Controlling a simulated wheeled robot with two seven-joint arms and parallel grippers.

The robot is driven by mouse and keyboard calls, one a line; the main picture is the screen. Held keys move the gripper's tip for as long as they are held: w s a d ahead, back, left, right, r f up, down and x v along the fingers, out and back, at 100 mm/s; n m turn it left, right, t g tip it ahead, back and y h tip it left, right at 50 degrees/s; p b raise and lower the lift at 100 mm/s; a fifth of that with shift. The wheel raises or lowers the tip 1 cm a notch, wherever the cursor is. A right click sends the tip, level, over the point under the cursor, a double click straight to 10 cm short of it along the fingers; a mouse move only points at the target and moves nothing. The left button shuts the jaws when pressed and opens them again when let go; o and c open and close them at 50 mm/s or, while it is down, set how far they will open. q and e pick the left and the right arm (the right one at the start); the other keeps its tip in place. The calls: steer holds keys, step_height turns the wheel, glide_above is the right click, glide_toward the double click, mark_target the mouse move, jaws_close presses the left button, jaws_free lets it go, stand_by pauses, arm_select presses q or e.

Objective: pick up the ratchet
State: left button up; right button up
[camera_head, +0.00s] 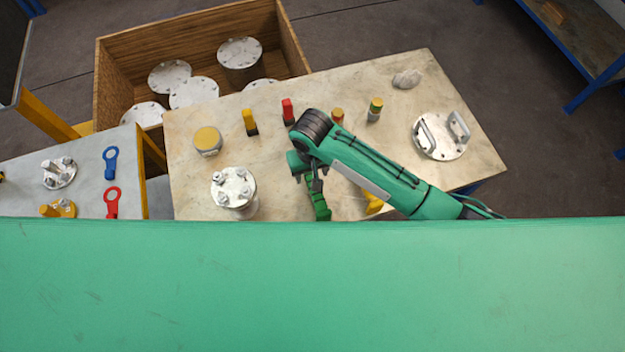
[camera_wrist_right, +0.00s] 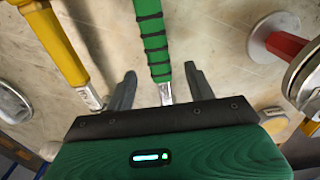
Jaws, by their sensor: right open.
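The ratchet (camera_head: 320,205) appears to be the tool with the green, black-ringed handle, lying on the stone-topped table. In the wrist view its handle (camera_wrist_right: 152,38) runs down to a short silver shank (camera_wrist_right: 166,93) between the fingers. My right gripper (camera_head: 312,182) is open above it, with one finger on each side. In the wrist view the right gripper (camera_wrist_right: 160,88) shows a gap between each finger and the tool. The ratchet's far end is hidden behind the gripper body. My left gripper is not in view.
A bolted flanged vessel (camera_head: 235,190) stands left of the gripper. A yellow tool (camera_wrist_right: 58,42) lies close on the other side. Several small colored pieces stand behind, and a handled lid (camera_head: 440,136) lies right. A wooden crate (camera_head: 120,62) holds metal vessels.

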mark_target(310, 178)
step_height(310, 178, down, 2)
steer(key=shift+f, duration=0.25)
step_height(310, 178, down, 4)
steer(key=shift+d+r+p, duration=0.1)
steer(key=shift+r+p, duration=0.05)
steer(key=shift+p, duration=0.95)
steer(key=shift+f, duration=0.7)
steer(key=shift+c, duration=0.2)
steer(key=c, duration=1.1)
